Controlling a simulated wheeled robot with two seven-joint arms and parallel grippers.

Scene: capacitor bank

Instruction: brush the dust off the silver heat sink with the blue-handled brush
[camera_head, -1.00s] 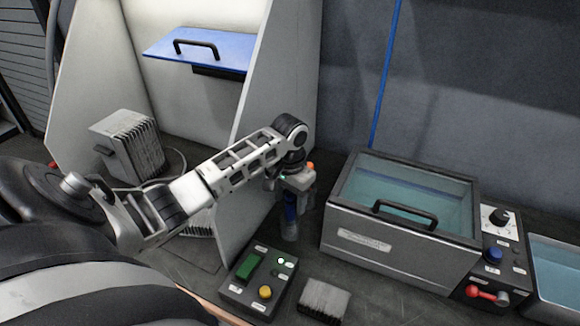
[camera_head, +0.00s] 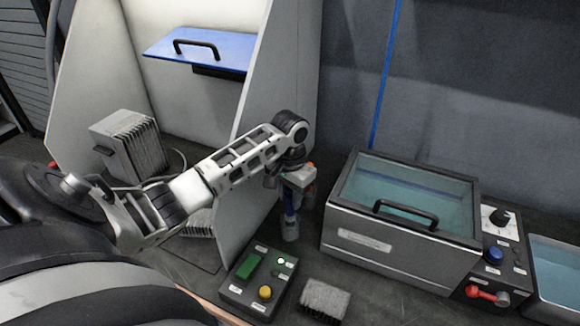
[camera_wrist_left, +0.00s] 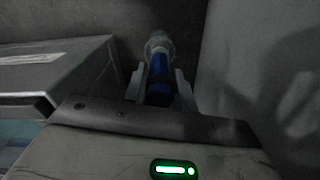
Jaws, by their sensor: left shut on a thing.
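My left gripper (camera_head: 290,203) is shut on the blue-handled brush (camera_head: 289,218), which points down beside the booth's side wall. The wrist view shows the blue handle (camera_wrist_left: 159,78) between the fingers, with a pale end (camera_wrist_left: 159,45) beyond it. I cannot tell whether that end is bristles or a holder. A small silver finned heat sink (camera_head: 325,299) lies on the bench in front, right of the control box and apart from the brush. Another finned piece (camera_head: 198,224) is partly hidden behind my left arm. My right gripper is not in view.
A lidded tank (camera_head: 400,257) stands to the right. The booth wall (camera_head: 285,90) is close behind my gripper. A larger finned block (camera_head: 128,150) stands in the booth.

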